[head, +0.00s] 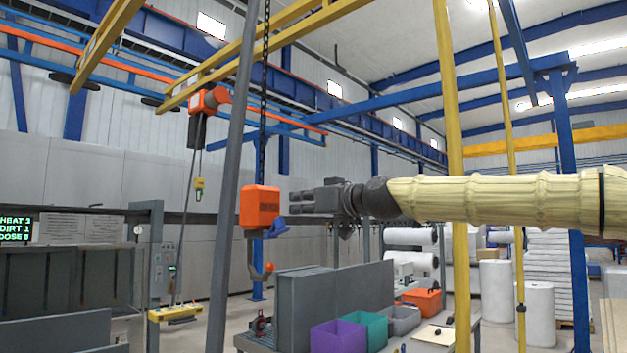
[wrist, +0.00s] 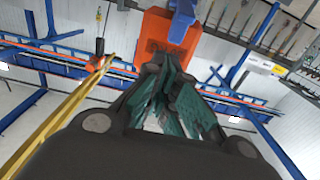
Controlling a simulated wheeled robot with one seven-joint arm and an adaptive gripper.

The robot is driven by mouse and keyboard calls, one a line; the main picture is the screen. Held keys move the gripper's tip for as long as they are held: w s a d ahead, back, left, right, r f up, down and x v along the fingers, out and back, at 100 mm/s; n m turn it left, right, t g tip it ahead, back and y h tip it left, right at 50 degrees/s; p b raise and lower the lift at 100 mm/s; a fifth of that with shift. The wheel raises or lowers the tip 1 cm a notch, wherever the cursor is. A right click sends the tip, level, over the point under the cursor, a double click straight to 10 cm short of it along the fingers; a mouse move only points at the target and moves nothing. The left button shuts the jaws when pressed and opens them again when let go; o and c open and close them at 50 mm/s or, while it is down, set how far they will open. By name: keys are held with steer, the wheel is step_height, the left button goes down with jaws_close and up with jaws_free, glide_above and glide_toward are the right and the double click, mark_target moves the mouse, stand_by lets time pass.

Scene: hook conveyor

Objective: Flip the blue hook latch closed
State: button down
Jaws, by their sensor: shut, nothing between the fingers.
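The blue hook latch (head: 274,228) sticks out from the lower right side of an orange hoist block (head: 260,206) in the head view. In the wrist view the blue latch (wrist: 183,18) stands at the top, in front of the orange block (wrist: 148,32). My gripper (head: 292,204) reaches in level from the right, just above the latch and beside the block. In the wrist view its fingers (wrist: 163,62) are together and empty, pointing at the block. I cannot tell whether they touch it.
A grey slanted post (head: 234,180) stands left of the block, and a yellow post (head: 449,120) crosses near my arm. Below are a grey panel (head: 335,300) and purple (head: 338,337) and teal bins (head: 368,325). A second orange hoist (head: 208,100) hangs at the upper left.

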mark_target(283, 217)
steer(key=w, duration=0.2)
steer(key=w+a+p, duration=0.1)
steer(key=w, duration=0.1)
steer(key=shift+w+a+f, duration=0.2)
steer(key=shift+w, duration=0.1)
steer(key=shift+a+r+p, duration=0.15)
steer(key=shift+a+p, duration=0.3)
steer(key=shift+p, duration=0.1)
steer(key=s+d+p, duration=0.1)
steer(key=s+p, duration=0.1)
steer(key=s, duration=0.7)
steer(key=w+f, duration=0.2)
steer(key=w, duration=0.1)
steer(key=w+f, duration=0.1)
steer(key=w, duration=0.1)
steer(key=shift+w+a, duration=0.25)
steer(key=shift+s+d+b, duration=0.15)
steer(key=shift+s+b, duration=0.25)
steer(key=shift+b, duration=0.5)
steer(key=shift+s+f+t+y+b, duration=0.1)
steer(key=shift+t+y+b, duration=0.2)
